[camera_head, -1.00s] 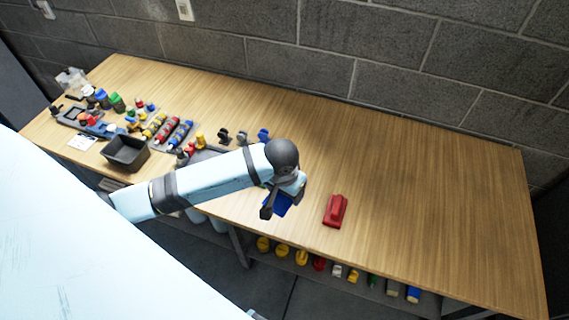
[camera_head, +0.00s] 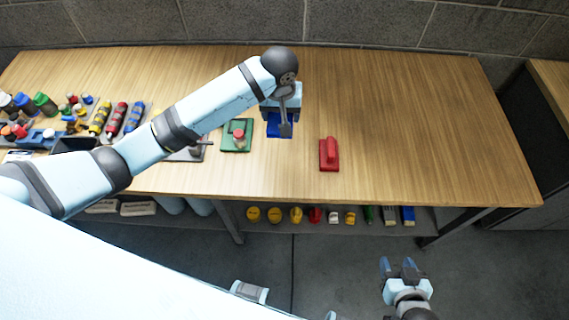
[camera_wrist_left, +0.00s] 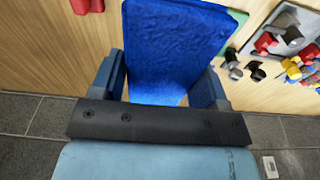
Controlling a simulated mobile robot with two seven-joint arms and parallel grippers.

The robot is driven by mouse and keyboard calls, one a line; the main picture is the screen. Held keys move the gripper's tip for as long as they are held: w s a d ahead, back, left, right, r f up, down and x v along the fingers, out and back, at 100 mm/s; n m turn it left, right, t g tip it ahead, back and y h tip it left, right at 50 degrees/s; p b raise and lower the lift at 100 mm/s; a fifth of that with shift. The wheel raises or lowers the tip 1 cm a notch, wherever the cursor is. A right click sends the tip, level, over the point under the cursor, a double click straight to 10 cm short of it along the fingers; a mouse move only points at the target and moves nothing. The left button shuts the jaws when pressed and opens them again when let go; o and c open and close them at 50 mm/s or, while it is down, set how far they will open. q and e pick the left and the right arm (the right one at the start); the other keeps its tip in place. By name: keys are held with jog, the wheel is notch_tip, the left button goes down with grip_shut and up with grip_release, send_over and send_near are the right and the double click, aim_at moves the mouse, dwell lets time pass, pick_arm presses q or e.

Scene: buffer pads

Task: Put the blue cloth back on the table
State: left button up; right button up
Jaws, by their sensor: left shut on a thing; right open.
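The blue cloth (camera_head: 279,127) is in my left gripper (camera_head: 284,106), over the middle of the wooden table (camera_head: 400,110). In the left wrist view, the cloth (camera_wrist_left: 172,45) looks like a flat, rumpled blue rectangle standing out from between the two fingers. I cannot tell whether its lower edge touches the table. My left gripper is shut on it, and the arm partly hides it in the head view. My right gripper (camera_head: 397,264) is open and empty, in front of the table and low over the floor.
A red block with a raised handle (camera_head: 329,154) lies right of the cloth. A green pad with a red-topped piece (camera_head: 237,136) lies left of it. Bottles and small parts crowd the table's left end. The right side is clear. A lower shelf (camera_head: 440,222) holds several items.

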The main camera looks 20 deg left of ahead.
pick_arm(q)
jog(key=shift+w+d, duration=0.4)
jog(key=shift+w, duration=0.05)
jog(key=shift+w+d+f, duration=0.1)
jog(key=shift+f, duration=0.15)
send_over(286, 157)
jog(key=f, duration=1.6)
jog(key=shift+s, duration=0.25)
notch_tip(286, 157, down, 3)
jog(key=shift+f, duration=0.15)
jog(key=o, duration=0.9)
